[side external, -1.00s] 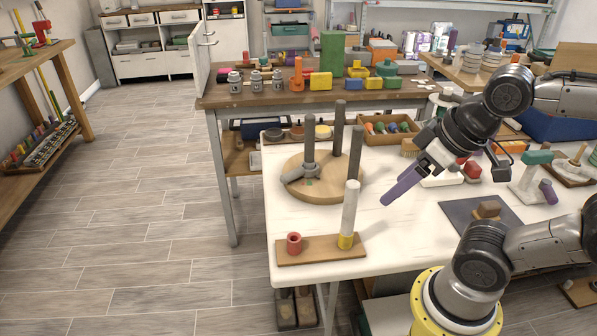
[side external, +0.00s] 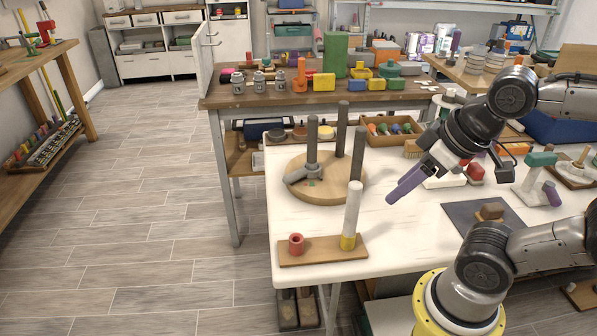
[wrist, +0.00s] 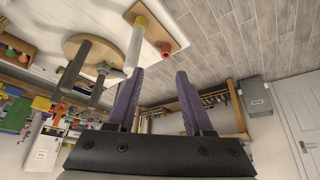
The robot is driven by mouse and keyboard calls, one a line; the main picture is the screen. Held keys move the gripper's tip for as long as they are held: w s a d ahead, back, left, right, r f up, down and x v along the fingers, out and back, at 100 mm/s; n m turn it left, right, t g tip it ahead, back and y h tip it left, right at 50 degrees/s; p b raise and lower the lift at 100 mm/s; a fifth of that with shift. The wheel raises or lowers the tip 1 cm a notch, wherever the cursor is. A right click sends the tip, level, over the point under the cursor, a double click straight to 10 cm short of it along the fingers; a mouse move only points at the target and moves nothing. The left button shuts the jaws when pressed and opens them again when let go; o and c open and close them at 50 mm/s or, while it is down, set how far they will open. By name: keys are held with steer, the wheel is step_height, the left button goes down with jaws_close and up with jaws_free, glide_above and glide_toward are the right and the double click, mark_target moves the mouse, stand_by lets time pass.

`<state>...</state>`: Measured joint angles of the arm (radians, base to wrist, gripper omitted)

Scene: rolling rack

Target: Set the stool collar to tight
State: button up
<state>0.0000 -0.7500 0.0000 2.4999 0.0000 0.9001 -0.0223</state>
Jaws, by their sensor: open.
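An upturned stool has a round wooden seat (side external: 333,192) lying on the white table with several dark grey legs pointing up. The stool collar (side external: 301,173), grey with a short lever, sits low around the left leg (side external: 312,145). Its lever points left and toward the front.
In front of the stool, a wooden board (side external: 302,256) holds a tall white post (side external: 352,212) with a yellow base and a red ring (side external: 296,243). A tray of colored handles (side external: 393,129) stands behind. A dark mat (side external: 470,219) lies right. The table between stool and gripper is clear.

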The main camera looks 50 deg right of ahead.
steer(key=w+d+r+n+h, duration=0.2)
steer(key=w+d+r+n, duration=0.2)
steer(key=w+r+n, duration=0.45)
steer(key=n+g+h, duration=0.3)
steer(key=n+g, duration=0.1)
steer(key=n, duration=0.2)
glide_above(287, 177)
steer(key=s+a, duration=0.2)
steer(key=a, duration=0.4)
step_height(287, 177, down, 21)
steer(key=x, duration=1.3)
steer(key=shift+d+f, duration=0.1)
steer(key=shift+d, duration=0.05)
jaws_close()
